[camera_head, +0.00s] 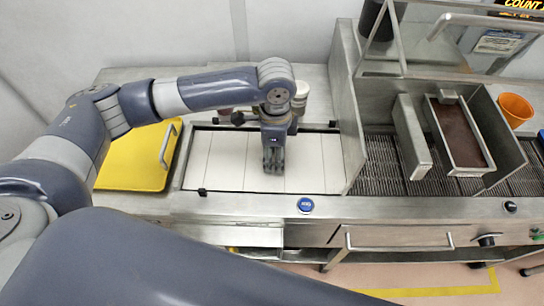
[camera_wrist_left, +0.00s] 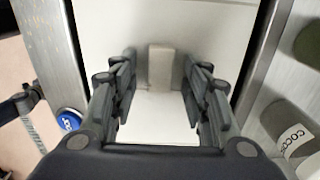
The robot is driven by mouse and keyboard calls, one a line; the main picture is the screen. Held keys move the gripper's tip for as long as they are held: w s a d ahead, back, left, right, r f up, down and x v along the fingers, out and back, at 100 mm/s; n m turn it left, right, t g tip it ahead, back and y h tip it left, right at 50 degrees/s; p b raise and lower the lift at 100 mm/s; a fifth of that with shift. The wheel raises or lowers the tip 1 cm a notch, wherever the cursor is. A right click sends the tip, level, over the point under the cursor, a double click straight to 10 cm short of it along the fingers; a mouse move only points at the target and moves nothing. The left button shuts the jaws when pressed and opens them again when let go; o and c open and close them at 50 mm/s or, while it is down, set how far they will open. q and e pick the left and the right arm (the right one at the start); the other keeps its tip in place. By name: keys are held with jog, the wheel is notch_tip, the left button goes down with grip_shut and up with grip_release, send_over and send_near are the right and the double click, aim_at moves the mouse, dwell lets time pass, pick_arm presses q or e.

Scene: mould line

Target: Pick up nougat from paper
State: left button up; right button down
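My left gripper (camera_head: 273,165) points down over the white, panelled surface (camera_head: 320,165) of the line in the head view. In the left wrist view, a small beige block, the nougat (camera_wrist_left: 160,67), stands out against the white paper (camera_wrist_left: 155,128). The nougat lies between the two open fingers of my left gripper (camera_wrist_left: 160,80), with a gap visible on each side. In the head view the nougat is hidden behind the gripper. My right gripper is in neither view.
A yellow board (camera_head: 130,160) with a handle lies left of the white surface. A steel wall (camera_head: 350,120) stands on its right, beyond it a metal trough of brown contents (camera_head: 458,133) and an orange cup (camera_head: 515,108). A blue button (camera_head: 305,205) sits on the front rail.

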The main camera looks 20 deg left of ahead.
pick_arm(q)
jog(key=c, duration=0.6)
jog(key=shift+c, duration=0.2)
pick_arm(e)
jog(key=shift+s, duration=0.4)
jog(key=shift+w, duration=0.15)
pick_arm(q)
jog(key=shift+r, duration=0.15)
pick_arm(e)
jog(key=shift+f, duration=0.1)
